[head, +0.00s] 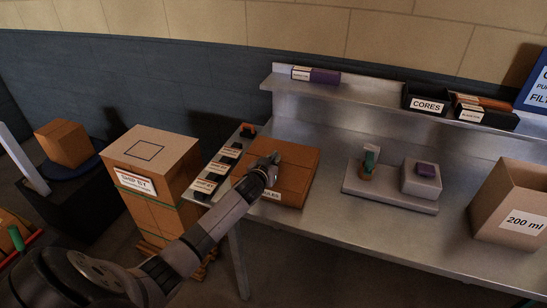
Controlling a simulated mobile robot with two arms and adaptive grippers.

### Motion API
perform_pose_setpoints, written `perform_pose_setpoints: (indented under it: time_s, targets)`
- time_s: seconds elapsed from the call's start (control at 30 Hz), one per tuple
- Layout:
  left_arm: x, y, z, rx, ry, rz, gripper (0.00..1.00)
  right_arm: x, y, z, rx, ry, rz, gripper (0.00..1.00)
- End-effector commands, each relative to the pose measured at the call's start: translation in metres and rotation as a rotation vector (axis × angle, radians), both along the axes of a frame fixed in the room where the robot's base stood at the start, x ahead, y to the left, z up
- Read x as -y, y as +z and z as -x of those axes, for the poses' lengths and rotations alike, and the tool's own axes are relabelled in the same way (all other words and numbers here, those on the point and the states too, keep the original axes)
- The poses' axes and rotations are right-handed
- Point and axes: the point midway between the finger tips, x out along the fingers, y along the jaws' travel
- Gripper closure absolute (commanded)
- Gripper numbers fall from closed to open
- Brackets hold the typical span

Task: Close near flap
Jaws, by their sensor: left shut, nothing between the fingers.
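A low brown cardboard box (300,162) sits at the left end of the metal table. Its top looks flat. A white label on its front is partly covered, and only its last letters show. My left arm comes in from the lower left and reaches across the box's left part. My left gripper (274,158) is shut and empty, over the box top near its left-middle. I cannot tell whether the fingertips touch the cardboard. The near flap is partly hidden behind my arm, and its exact angle is unclear. My right gripper is not in view.
A grey fixture (392,186) stands on the metal table (340,235) right of the box. An open "200 ml" carton (510,200) is at the right. A shelf (375,90) holds dark bins.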

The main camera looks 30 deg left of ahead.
Motion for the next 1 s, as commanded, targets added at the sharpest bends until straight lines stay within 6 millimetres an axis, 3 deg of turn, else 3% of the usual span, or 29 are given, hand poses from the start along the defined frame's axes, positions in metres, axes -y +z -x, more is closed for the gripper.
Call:
perform_pose_setpoints:
  time_s: [0.03, 0.17, 0.37, 0.4, 0.8, 1.0]
  targets:
    - [0.0, -0.004, 0.002, -0.013, 0.002, 0.003, 1.0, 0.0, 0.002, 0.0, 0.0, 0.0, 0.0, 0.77]
    - [0.0, 0.01, 0.0, -0.011, 0.002, 0.003, 1.0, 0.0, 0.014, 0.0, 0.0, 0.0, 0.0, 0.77]
    - [-0.003, 0.053, -0.008, -0.001, 0.0, 0.001, 1.0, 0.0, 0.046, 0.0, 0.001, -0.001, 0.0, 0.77]
    - [0.0, 0.039, 0.002, -0.004, -0.001, 0.0, 1.0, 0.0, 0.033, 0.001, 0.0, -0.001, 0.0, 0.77]
    - [0.015, 0.058, 0.064, 0.001, -0.001, -0.002, 1.0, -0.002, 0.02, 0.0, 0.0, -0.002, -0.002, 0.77]
    - [0.019, 0.064, 0.082, 0.001, -0.001, -0.001, 1.0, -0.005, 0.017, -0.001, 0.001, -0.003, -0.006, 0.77]
